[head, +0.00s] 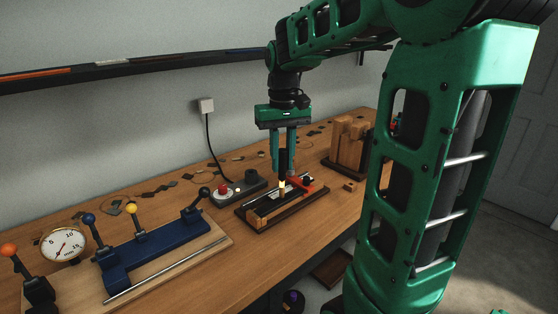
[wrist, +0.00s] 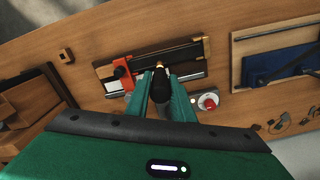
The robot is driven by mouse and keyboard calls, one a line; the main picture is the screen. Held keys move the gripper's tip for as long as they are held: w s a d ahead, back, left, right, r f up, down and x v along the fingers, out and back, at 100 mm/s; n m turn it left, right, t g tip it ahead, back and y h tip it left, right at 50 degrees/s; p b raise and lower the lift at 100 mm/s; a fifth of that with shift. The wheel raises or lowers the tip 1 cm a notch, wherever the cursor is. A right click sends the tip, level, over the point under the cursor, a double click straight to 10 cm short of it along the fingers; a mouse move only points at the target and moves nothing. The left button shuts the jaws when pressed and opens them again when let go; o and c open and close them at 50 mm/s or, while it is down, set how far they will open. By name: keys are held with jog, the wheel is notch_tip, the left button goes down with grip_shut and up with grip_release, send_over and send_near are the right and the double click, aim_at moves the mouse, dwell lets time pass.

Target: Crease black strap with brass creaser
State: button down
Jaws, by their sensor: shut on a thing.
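My gripper (head: 283,168) is shut on the brass creaser, an upright tool with a black handle (head: 283,160) and a brass-coloured lower part (head: 282,187). In the wrist view the handle (wrist: 161,88) sits between my two green fingers. The creaser stands over the strap fixture (head: 258,222), a dark base with a wooden block and a red clamp (wrist: 122,72). A dark strip that looks like the black strap (wrist: 178,53) runs along the fixture. The tool's tip is at or just above the fixture; I cannot tell whether it touches the strap.
A control box (head: 238,189) with a red button stands just behind the fixture. A blue press (head: 150,250) with coloured knobs and a dial gauge (head: 63,244) are at left. A wooden block rack (head: 350,143) stands at right. Scraps lie along the wall.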

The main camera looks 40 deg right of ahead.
jog(key=shift+a, duration=0.1)
jog(key=shift+s+a, duration=0.15)
jog(key=shift+a, duration=1.2)
jog(key=shift+s+a, duration=0.1)
jog(key=shift+a, duration=1.4)
jog(key=a, duration=0.2)
jog(key=shift+s+a, duration=0.1)
jog(key=shift+a, duration=0.2)
